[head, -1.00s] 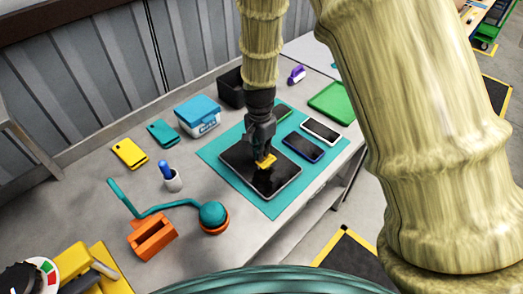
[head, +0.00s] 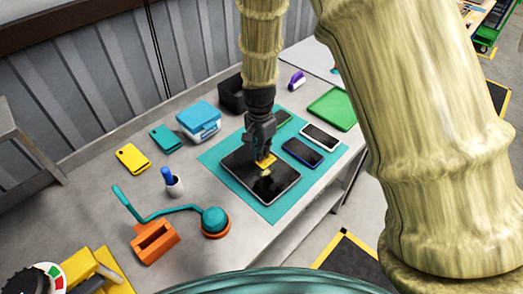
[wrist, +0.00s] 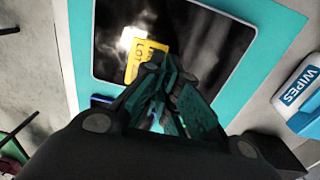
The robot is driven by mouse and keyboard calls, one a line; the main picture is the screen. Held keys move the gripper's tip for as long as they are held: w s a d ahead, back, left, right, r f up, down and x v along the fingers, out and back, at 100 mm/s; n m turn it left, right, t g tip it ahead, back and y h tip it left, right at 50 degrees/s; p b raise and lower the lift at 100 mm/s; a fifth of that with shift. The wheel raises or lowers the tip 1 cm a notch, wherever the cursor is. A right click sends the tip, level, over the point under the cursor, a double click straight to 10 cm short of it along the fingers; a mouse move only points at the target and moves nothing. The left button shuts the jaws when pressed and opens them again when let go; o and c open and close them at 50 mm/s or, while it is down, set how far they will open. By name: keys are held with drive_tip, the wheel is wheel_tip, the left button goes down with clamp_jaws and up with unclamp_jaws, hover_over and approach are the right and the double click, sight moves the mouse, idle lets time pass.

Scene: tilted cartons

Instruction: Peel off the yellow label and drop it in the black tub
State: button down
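The yellow label (head: 266,161) is at my fingertips, over the dark screen of a tablet (head: 283,184). In the wrist view the label (wrist: 146,50) shows black print with "LOT", and its near edge is between the fingertips. My gripper (head: 263,154) points down and its fingers are closed together on the label; they also show in the wrist view (wrist: 157,72). The black tub (head: 231,96) stands behind the mat, partly hidden by my arm.
The tablet lies on a teal mat (head: 268,212) beside several phones. A blue-lidded wipes box (head: 199,121) stands left of the tub. A green tray (head: 333,108) is at right.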

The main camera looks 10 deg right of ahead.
drive_tip(key=shift+r+p, duration=0.8)
drive_tip(key=shift+r, duration=0.25)
idle(0.9)
